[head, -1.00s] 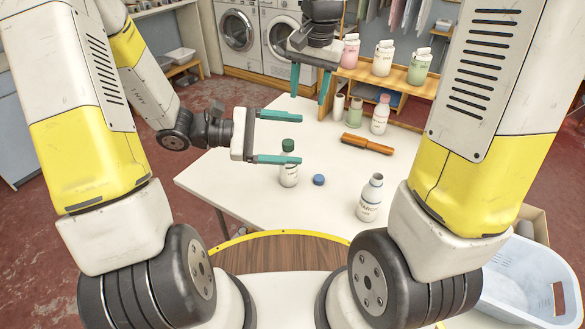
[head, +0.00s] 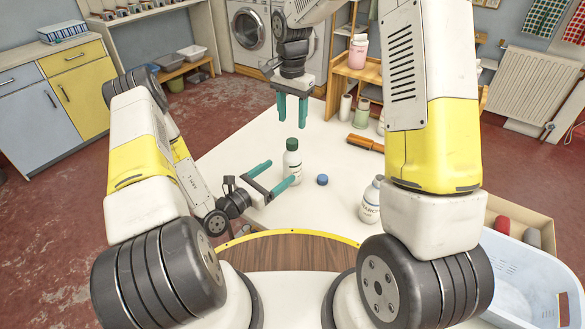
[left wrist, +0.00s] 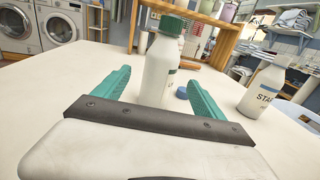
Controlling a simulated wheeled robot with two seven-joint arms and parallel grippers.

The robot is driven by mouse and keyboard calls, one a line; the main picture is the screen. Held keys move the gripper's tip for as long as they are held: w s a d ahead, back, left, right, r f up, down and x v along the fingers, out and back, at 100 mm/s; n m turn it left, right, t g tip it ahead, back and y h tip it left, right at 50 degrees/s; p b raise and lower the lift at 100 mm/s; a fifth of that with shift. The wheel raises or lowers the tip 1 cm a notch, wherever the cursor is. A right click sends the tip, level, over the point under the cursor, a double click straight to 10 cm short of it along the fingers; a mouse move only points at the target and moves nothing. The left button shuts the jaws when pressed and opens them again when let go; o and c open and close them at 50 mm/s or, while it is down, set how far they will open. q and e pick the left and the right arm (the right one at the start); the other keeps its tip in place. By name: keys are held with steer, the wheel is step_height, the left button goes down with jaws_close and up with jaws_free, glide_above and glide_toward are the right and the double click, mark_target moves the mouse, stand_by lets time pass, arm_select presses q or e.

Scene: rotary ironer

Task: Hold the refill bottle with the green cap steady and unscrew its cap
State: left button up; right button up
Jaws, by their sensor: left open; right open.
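The refill bottle (head: 292,163) is white with a dark green cap (head: 292,144) on it and stands upright on the white table. My left gripper (head: 284,174) is open, low over the table, its teal fingers pointing toward the bottle. In the left wrist view the bottle (left wrist: 160,72) stands just ahead, near the tips of the open fingers (left wrist: 160,85); I cannot tell whether they touch it. My right gripper (head: 292,110) is open and empty, fingers pointing down, above and behind the green cap.
A blue cap (head: 322,180) lies right of the bottle. An open white bottle (head: 371,202) stands near the table's right front. A brown-orange tool (head: 365,143) and small bottles (head: 361,112) are at the back. A blue-white basket (head: 520,285) is at right.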

mark_target(293, 170)
arm_select(q)
step_height(293, 170, down, 4)
steer(key=shift+r, duration=0.1)
steer(key=x, duration=0.7)
steer(key=shift+w+d+r, duration=0.15)
steer(key=shift+w+d, duration=0.05)
steer(key=shift+w, duration=0.05)
jaws_close()
